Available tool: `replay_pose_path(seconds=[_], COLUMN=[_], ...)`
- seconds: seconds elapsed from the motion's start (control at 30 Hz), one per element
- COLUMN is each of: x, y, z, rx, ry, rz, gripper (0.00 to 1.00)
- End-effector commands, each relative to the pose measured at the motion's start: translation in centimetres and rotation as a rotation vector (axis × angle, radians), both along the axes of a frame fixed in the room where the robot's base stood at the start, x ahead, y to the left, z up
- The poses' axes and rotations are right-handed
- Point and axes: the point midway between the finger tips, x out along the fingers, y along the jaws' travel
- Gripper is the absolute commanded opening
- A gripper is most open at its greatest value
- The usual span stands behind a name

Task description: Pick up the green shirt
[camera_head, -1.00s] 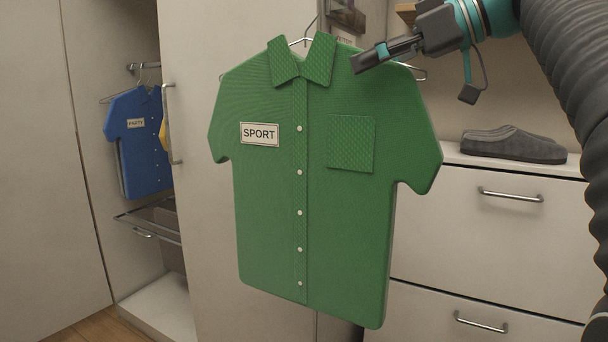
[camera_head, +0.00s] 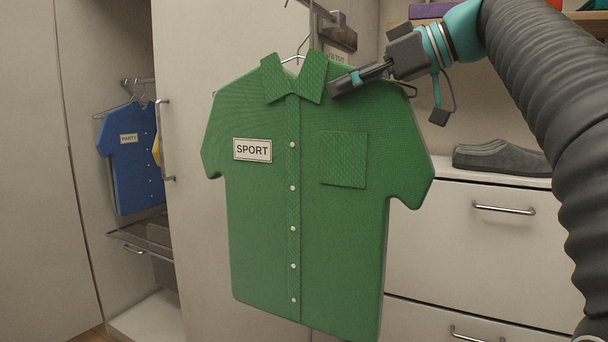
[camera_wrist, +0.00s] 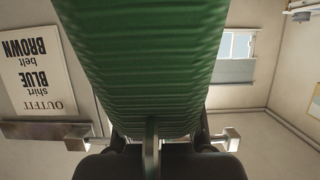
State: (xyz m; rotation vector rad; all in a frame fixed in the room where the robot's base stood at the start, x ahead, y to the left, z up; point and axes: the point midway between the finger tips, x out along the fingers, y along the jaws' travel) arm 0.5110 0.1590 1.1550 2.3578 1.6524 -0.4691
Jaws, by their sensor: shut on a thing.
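The green shirt (camera_head: 260,215) with a SPORT label hangs upright on a wire hanger in the middle of the head view. My gripper (camera_head: 337,85) reaches in from the upper right and is shut at its shoulder beside the collar. In the wrist view the green shirt (camera_wrist: 150,60) fills the middle, with my gripper's dark fingers (camera_wrist: 158,140) on both sides of its near end. A metal piece, perhaps the hanger, stands between them. The exact contact is partly hidden.
A blue shirt (camera_head: 133,160) labelled PARTY hangs in the open closet at left. White drawers (camera_head: 480,250) with a grey slipper (camera_head: 500,157) on top stand at right. The wrist view shows an upside-down outfit sign (camera_wrist: 38,75) reading shirt BLUE, belt BROWN.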

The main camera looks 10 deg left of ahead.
Motion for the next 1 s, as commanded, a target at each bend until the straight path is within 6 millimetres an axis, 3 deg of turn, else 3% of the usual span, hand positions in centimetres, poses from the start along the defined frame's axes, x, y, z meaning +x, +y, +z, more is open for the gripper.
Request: replay_pose_path(seconds=[0.27, 0.53, 1.0], x=[0.0, 0.0, -3.4], y=[0.0, 0.0, -9.7], z=[0.7, 4.1, 3.5], rx=[0.0, 0.0, 0.0], ry=[-0.002, -0.004, 0.0], rz=[-0.001, 0.001, -0.006], gripper=[0.0, 0.0, 0.0])
